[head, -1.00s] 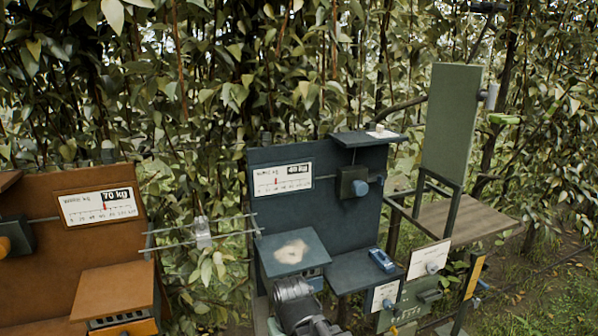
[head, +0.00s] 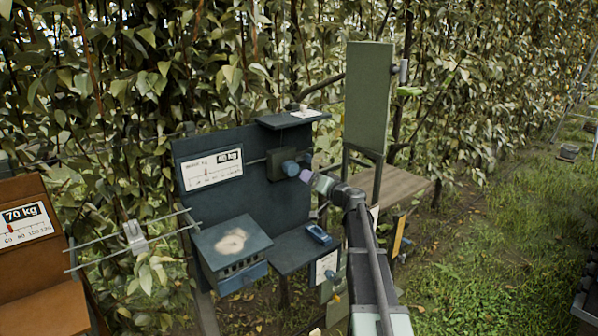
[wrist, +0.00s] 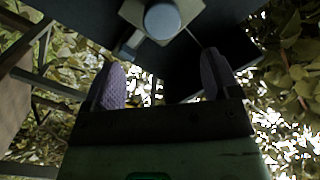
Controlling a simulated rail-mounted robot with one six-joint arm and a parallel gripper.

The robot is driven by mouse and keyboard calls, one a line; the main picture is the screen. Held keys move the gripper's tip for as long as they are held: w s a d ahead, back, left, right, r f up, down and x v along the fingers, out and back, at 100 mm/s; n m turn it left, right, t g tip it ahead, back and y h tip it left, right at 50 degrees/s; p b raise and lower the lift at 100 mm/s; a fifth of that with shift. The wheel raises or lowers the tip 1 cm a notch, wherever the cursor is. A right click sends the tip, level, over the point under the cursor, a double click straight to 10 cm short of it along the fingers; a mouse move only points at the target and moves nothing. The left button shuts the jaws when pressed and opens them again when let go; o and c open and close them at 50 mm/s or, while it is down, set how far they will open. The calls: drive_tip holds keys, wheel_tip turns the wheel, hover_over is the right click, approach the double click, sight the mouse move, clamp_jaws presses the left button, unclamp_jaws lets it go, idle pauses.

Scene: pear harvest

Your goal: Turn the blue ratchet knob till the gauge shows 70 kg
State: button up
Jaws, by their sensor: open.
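The blue ratchet knob (head: 290,168) sticks out of a dark box on the blue panel (head: 215,147). Its round end also shows at the top of the wrist view (wrist: 162,20). The panel's white gauge (head: 212,169) has a red needle and a small readout that looks like 40 kg, though it is blurred. My gripper (head: 307,174) is just right of the knob in the head view. In the wrist view my gripper (wrist: 163,78) has its two purple fingers wide apart, with nothing between them. The knob lies ahead of the fingertips, roughly centred between them.
A shelf (head: 292,118) juts out above the knob. A lower shelf holds a small blue device (head: 318,234). A tall green board (head: 369,98) stands close behind my arm. An orange station with a 70 kg gauge (head: 26,222) is at left. Grass at right is open.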

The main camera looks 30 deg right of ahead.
sight(293, 171)
drive_tip(key=x, duration=1.1)
drive_tip(key=shift+a, duration=0.15)
drive_tip(key=shift+s, duration=0.1)
drive_tip(key=c, duration=0.9)
drive_tip(key=shift+m, duration=0.4)
drive_tip(key=m, duration=0.9)
drive_tip(key=o, duration=0.9)
